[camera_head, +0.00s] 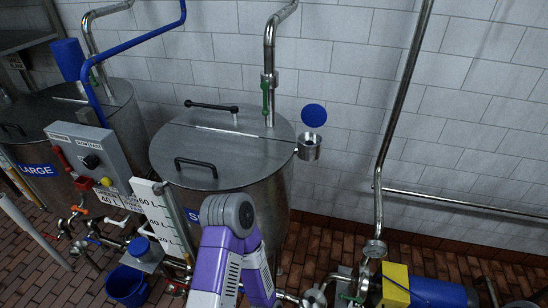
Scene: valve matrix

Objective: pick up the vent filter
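No thing is clearly marked as the vent filter. A blue cylinder (68,58) stands tilted above the large tank at the upper left. A round blue disc (313,115) shows in front of the white tiled wall, just above a small open metal cup (309,147) at the right rim of the small tank. I cannot tell whether the disc touches the wall or which of these blue things is the filter. A purple and white arm link of mine with a grey round joint rises at the bottom middle, in front of the small tank. Neither gripper shows.
The small steel tank (185,150) has black handles on its lid. A grey control box (90,157), valves and a blue bucket (127,285) are at the left. Vertical pipes (402,95) and a blue motor (435,292) are at the right. Brown brick floor lies between.

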